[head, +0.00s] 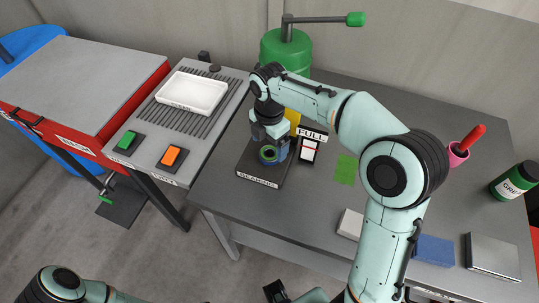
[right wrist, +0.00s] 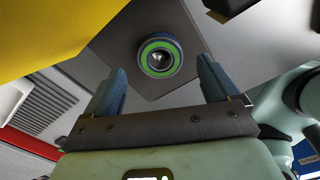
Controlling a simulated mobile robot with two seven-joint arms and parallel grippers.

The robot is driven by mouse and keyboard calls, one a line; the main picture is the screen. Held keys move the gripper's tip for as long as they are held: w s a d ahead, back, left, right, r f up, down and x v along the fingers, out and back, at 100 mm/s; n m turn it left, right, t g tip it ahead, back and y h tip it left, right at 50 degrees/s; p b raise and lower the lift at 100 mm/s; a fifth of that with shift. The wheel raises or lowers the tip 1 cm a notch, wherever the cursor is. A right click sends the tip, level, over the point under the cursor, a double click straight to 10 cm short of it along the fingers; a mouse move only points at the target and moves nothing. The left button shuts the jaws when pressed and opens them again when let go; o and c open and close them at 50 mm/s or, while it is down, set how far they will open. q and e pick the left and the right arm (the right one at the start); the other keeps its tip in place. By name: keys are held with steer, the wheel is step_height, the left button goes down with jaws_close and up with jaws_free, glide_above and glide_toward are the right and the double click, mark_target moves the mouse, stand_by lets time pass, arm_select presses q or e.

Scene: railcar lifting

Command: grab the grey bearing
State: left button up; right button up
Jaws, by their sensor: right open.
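The bearing (head: 267,154) sits on a dark plate labelled BEARING (head: 257,181) on the grey table. In the right wrist view the bearing (right wrist: 159,55) shows a grey metal centre inside a green ring and a blue outer ring. My right gripper (head: 273,145) is just above it, pointing down and partly covering it in the head view. In the right wrist view its two blue fingers (right wrist: 160,72) are apart, with the bearing beyond and between their tips, and nothing held.
A yellow object (head: 292,119) and a FULL sign (head: 311,141) stand close beside the plate. A green cylinder (head: 285,53) with a lever is behind. A white tray (head: 191,92) lies on the left bench. Blocks lie at the front right, near a green bottle (head: 513,181).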

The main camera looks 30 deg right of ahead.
mark_target(268, 154)
step_height(268, 154, down, 4)
steer(key=shift+s+a+r, duration=0.1)
steer(key=shift+a+r, duration=0.05)
steer(key=shift+r, duration=0.1)
steer(key=shift+c, duration=0.4)
steer(key=c, duration=1.3)
steer(key=shift+r, duration=0.15)
